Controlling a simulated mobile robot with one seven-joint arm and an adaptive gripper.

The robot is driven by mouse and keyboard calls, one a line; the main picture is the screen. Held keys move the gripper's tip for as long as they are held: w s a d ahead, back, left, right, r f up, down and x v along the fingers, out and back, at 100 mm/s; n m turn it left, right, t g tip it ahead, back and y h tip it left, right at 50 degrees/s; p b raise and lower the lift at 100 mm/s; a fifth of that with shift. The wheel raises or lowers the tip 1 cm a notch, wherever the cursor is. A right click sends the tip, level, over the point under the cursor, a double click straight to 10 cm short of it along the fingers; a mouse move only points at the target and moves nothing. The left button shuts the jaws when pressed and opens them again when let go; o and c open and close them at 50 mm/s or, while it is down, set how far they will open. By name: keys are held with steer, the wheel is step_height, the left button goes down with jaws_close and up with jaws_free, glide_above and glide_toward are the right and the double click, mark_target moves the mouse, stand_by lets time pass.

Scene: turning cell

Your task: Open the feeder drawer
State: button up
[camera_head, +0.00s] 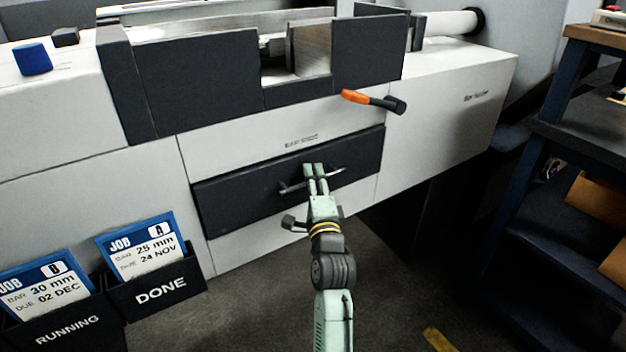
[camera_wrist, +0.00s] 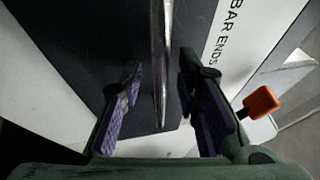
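The dark drawer front (camera_head: 235,205) sits in the white machine face below a "BAR ENDS" label and looks shut. A thin metal bar handle (camera_head: 291,187) crosses its middle. My gripper (camera_head: 315,170) is at the handle and hides part of it in the head view. In the wrist view the handle (camera_wrist: 158,60) runs between the two purple-padded fingers of my gripper (camera_wrist: 163,95). The fingers are apart, with a gap visible on each side of the bar. The drawer front (camera_wrist: 95,40) fills the background there.
An orange-tipped lever (camera_head: 372,101) sticks out above the drawer at right; its orange end (camera_wrist: 260,101) shows beside the right finger. Job card bins (camera_head: 155,292) hang at lower left. A dark shelf rack (camera_head: 530,190) stands at right. The floor before the drawer looks clear.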

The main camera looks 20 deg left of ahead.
steer(key=shift+c, duration=0.4)
jaws_close()
stand_by(0.4)
